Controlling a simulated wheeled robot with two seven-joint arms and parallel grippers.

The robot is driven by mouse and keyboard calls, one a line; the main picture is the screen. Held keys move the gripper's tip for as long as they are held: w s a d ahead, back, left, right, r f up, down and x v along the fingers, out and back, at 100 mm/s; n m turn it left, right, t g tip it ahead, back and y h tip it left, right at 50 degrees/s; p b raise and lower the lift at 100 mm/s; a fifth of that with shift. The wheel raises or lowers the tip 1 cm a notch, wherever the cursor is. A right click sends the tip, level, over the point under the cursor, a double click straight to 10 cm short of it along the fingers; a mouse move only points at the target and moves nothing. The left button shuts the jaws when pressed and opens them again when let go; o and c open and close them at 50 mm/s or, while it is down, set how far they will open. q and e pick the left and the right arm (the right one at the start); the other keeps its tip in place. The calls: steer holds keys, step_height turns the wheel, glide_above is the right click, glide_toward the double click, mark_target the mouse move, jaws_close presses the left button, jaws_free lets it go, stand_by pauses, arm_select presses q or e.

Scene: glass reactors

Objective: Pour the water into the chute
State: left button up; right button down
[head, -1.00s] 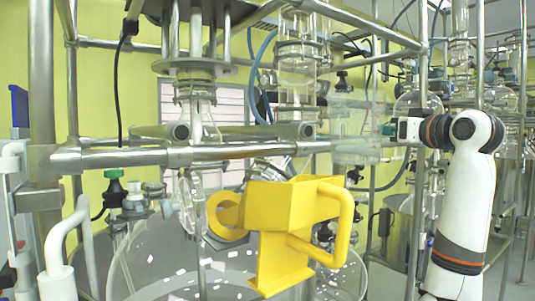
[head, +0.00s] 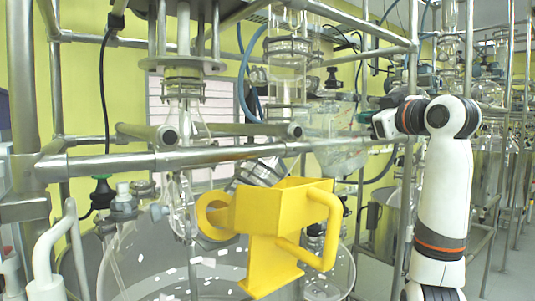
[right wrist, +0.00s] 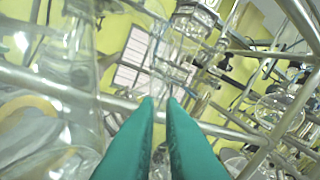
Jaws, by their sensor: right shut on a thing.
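The yellow chute (head: 262,210) has an open top box, a ring on its left, a handle on its right and a leg below. It stands at the centre of the head view, in front of a wide glass vessel. My right gripper (head: 368,126) is to the right of and above the chute. It is shut on a clear container (head: 335,155), which hangs to its left, near the chute's top right and apart from it in the picture. In the right wrist view the teal fingertips (right wrist: 161,101) are close together, with clear walls (right wrist: 75,60) at left. The water is hard to make out.
A horizontal steel rail (head: 190,158) crosses behind and above the chute. Steel posts and glass reactors (head: 187,105) surround it. The large glass vessel (head: 115,270) with white flecks lies below. A white bent pipe-like part (head: 48,255) stands at lower left.

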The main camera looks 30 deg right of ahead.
mark_target(364, 106)
steer(key=shift+s+a+r+n+p, duration=0.1)
steer(key=shift+a+r+n+p, duration=0.1)
steer(key=shift+r, duration=0.25)
steer(key=shift+a+r+n+p, duration=0.1)
steer(key=shift+r+n, duration=0.1)
steer(key=shift+r, duration=0.25)
steer(key=shift+a+n, duration=0.3)
steer(key=shift+a, duration=0.05)
steer(key=shift+a+r+n, duration=0.25)
steer(key=shift+a+n, duration=0.05)
steer(key=shift+a, duration=0.05)
steer(key=shift+w+a+r+n+p, duration=0.25)
steer(key=shift+a+r+n+p, duration=0.4)
steer(key=shift+n, duration=0.25)
arm_select(q)
steer(key=shift+s+r+b, duration=0.2)
steer(key=shift+r+b, duration=0.2)
steer(key=shift+r, duration=0.65)
arm_select(e)
steer(key=shift+a+f+n, duration=0.45)
steer(key=shift+a+n, duration=0.15)
steer(key=shift+n, duration=0.3)
arm_select(q)
steer(key=shift+r+p, duration=0.35)
arm_select(e)
steer(key=shift+w+a+r+n, duration=0.1)
steer(key=shift+a+r+n, duration=0.1)
steer(key=shift+r+n, duration=0.15)
